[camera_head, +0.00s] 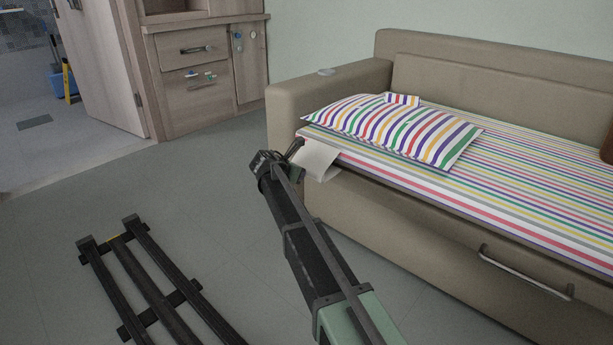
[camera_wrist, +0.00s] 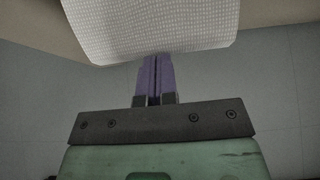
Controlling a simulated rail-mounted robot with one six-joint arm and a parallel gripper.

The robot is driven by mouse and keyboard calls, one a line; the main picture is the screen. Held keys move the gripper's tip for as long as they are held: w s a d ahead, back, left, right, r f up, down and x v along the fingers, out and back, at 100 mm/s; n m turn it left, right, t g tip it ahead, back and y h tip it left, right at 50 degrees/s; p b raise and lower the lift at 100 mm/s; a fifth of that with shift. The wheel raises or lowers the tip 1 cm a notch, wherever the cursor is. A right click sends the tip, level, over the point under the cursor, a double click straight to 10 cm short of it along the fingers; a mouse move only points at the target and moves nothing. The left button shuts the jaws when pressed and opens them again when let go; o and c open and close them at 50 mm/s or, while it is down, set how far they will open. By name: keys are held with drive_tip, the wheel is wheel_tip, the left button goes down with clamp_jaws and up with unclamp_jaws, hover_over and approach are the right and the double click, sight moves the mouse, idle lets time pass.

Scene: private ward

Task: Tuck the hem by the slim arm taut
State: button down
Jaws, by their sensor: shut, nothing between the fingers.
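The white hem (camera_head: 318,160) hangs as a loose flap over the front edge of the sofa seat, beside the sofa's left arm (camera_head: 325,98). In the wrist view the hem (camera_wrist: 150,25) fills the top middle as a pale woven cloth with a rounded lower edge. My gripper (camera_head: 297,148) is just left of the flap in the head view. In the wrist view its purple fingers (camera_wrist: 155,62) are together and empty, with their tips at the hem's lower edge. I cannot tell whether they touch the cloth. A striped sheet (camera_head: 540,190) covers the seat.
A striped pillow (camera_head: 395,128) lies on the sheet near the left arm, with a small striped piece (camera_head: 403,100) behind it. A metal handle (camera_head: 525,272) sticks out of the sofa front. A wooden cabinet (camera_head: 205,65) stands behind.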

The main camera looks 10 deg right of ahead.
sight(307, 167)
drive_tip(key=shift+d, duration=0.1)
idle(1.1)
drive_tip(key=shift+w+d, duration=0.85)
drive_tip(key=shift+d, duration=0.25)
idle(1.2)
drive_tip(key=shift+s+a, duration=0.55)
drive_tip(key=shift+a, duration=0.2)
drive_tip(key=shift+w+d, duration=0.55)
drive_tip(key=shift+d, duration=0.2)
drive_tip(key=shift+w+d, duration=0.5)
drive_tip(key=shift+d, duration=0.2)
idle(1.0)
drive_tip(key=shift+s+a, duration=0.55)
drive_tip(key=shift+a, duration=0.2)
drive_tip(key=shift+r, duration=0.1)
